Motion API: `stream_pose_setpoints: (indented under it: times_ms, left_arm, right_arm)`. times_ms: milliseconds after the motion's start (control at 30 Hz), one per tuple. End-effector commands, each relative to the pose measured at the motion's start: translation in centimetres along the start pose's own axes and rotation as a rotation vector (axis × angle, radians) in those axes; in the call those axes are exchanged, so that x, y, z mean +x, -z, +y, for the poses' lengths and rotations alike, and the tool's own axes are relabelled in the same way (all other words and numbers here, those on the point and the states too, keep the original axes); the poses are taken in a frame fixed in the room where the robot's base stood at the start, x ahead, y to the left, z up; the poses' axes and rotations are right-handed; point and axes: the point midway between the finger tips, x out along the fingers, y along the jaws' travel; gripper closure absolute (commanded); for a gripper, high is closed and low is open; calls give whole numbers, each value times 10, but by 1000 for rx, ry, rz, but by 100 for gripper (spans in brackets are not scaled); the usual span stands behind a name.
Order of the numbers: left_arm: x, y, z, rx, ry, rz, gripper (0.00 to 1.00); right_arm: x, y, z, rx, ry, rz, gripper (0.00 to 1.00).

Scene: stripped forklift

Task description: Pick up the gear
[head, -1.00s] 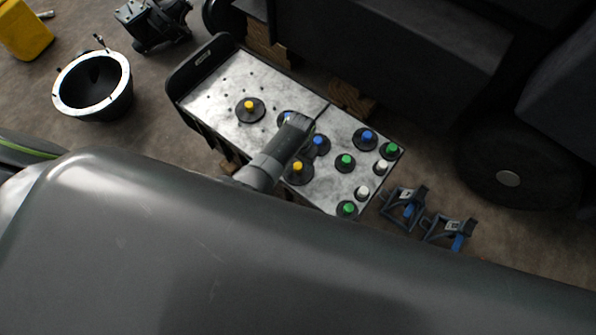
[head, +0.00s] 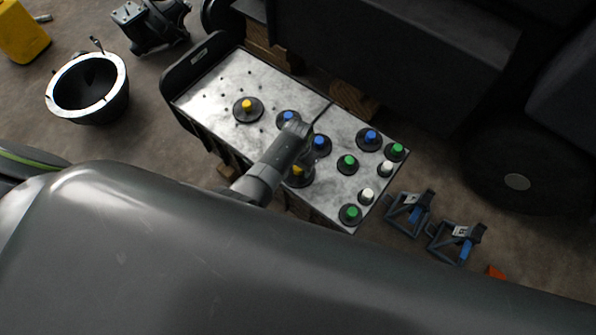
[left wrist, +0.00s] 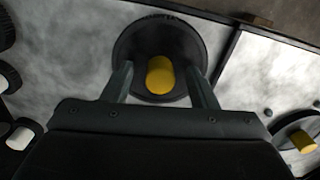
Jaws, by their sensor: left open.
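Several dark gears with coloured pegs sit on the metal cart top (head: 215,85). One gear (head: 299,179) with a yellow peg is partly hidden by my left arm in the head view. In the left wrist view a yellow-pegged gear (left wrist: 137,47) lies ahead, and the fingers of my left gripper (left wrist: 160,88) are open, one to each side of the yellow peg. I cannot tell whether they touch it. In the head view the left gripper (head: 308,148) is low over the cart. Another yellow-pegged gear (head: 248,110) stands farther left. My right gripper is not in view.
Blue-, green- and white-pegged gears stand close around, such as a blue one (head: 369,139) and a green one (head: 347,164). Blue-and-grey stands (head: 410,212) are on the floor at right. A dark forklift body (head: 400,60) rises behind the cart.

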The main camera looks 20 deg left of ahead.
Motion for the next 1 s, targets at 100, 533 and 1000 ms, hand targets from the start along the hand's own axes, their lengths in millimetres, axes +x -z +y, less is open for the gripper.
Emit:
stream_pose_setpoints:
  times_ms: [100,533,1000]
  left_arm:
    - [0,0,0,0,0,0,56]
    - [-2,2,0,0,0,4,92]
    - [-51,2,0,-1,0,8,92]
  right_arm:
    - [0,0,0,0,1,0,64]
    - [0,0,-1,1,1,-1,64]
    - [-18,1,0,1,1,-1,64]
